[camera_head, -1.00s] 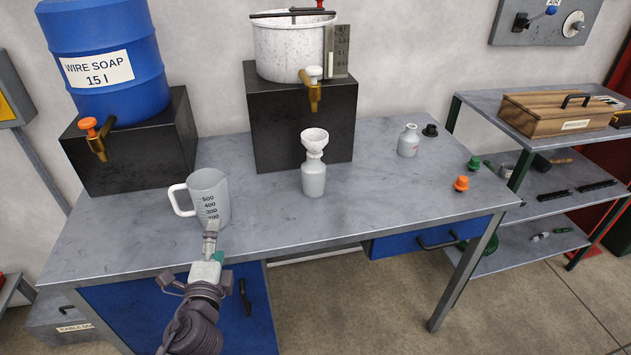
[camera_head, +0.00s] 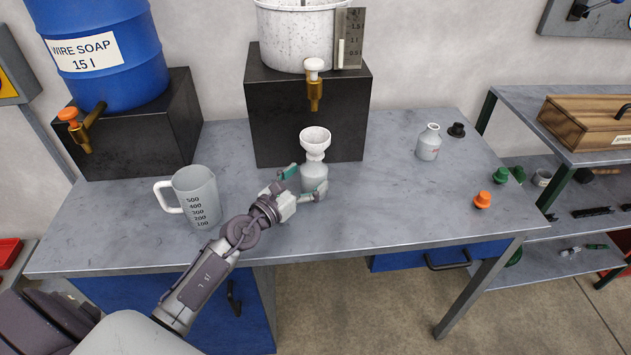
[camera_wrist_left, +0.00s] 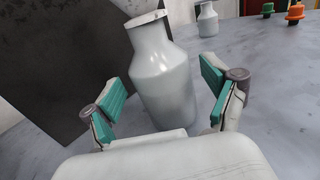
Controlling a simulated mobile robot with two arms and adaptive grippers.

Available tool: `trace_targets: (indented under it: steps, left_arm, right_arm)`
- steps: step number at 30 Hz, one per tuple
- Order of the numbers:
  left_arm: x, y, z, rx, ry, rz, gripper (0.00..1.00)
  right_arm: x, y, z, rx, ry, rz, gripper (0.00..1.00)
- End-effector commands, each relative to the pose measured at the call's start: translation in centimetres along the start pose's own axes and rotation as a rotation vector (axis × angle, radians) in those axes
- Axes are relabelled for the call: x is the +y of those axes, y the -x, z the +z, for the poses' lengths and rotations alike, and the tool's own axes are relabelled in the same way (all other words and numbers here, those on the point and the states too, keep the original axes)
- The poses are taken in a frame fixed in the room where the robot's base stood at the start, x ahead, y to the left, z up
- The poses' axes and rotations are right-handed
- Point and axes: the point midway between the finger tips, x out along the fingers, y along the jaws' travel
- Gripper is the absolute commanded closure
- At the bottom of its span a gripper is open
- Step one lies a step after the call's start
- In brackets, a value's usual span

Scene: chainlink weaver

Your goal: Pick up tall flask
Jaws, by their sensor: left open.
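In the left wrist view the flask (camera_wrist_left: 162,80) stands between the green-padded fingers (camera_wrist_left: 164,100), with gaps showing on both sides. The gripper's fingers and palm hide part of the flask's lower body. My right gripper is not in view.
A measuring jug (camera_head: 196,198) stands left of my arm. A black block (camera_head: 300,115) with a white pot and brass tap is close behind the flask. A smaller bottle (camera_head: 429,143), a black cap (camera_head: 457,130) and an orange cap (camera_head: 482,200) sit to the right. The table between is clear.

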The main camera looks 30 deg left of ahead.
Motion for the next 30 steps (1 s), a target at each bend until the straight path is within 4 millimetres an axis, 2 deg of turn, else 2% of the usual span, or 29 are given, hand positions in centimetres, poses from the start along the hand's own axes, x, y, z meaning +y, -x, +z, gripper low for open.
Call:
trace_targets:
  steps: [4,6,8,13,21,23,30]
  left_arm:
    - [-0.1,-1.0,0.1,-0.001,0.002,0.000,0.14]
    - [-0.1,-2.0,0.1,-0.002,0.002,0.000,0.14]
    - [-0.1,-3.0,0.1,-0.002,0.002,0.000,0.14]
    - [-0.1,-5.1,0.1,-0.002,0.002,0.001,0.14]
    - [-0.1,-5.5,0.0,0.000,0.002,0.000,0.14]
    - [-0.1,-5.5,0.0,0.000,0.002,0.000,0.20]
    - [-0.1,-5.5,0.0,0.000,0.002,0.000,0.60]
  right_arm:
    - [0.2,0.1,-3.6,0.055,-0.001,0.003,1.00]
    - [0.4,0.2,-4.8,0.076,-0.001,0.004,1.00]
    - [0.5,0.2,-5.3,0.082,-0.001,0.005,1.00]
    - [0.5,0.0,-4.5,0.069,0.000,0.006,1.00]
    - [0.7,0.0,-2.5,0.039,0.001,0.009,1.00]
    - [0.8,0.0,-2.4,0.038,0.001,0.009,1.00]
    - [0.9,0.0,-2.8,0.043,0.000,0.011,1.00]
